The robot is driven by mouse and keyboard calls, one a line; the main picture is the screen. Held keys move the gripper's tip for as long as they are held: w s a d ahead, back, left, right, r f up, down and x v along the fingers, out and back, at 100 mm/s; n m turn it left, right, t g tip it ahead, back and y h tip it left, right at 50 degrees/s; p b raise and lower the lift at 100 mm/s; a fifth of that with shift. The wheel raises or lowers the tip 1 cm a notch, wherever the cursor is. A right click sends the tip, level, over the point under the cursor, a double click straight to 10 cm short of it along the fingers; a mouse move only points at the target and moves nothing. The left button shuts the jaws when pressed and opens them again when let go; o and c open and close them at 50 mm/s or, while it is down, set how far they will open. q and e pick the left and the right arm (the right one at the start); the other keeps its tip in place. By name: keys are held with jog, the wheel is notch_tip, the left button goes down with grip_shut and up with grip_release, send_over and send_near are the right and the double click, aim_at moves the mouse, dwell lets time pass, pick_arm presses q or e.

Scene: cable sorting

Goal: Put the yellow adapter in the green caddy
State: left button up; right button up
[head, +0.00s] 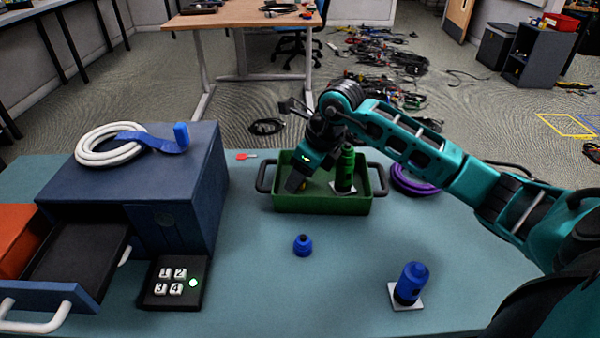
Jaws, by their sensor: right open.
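The green caddy (322,204) stands on the table near its far edge, with dark handles at both ends. My right gripper (299,184) points down into the left part of the caddy and is open. A small patch of yellow (305,185) shows beside its fingers inside the caddy. It looks like the yellow adapter, but the gripper hides most of it, and I cannot tell whether they touch. My left gripper is not in view.
A green cylindrical piece (345,168) on a white plate stands in the caddy's right half. A blue adapter (303,245) and a blue cylinder (411,282) stand in front. A purple cable coil (413,182) lies right. A blue cabinet (150,185) and keypad (173,284) are left.

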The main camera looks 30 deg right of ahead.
jog(key=shift+r, duration=0.15)
jog(key=shift+d+r, duration=0.1)
jog(key=shift+r, duration=0.25)
jog(key=p+v, duration=0.2)
jog(key=v, duration=0.9)
jog(key=shift+s+r, duration=0.15)
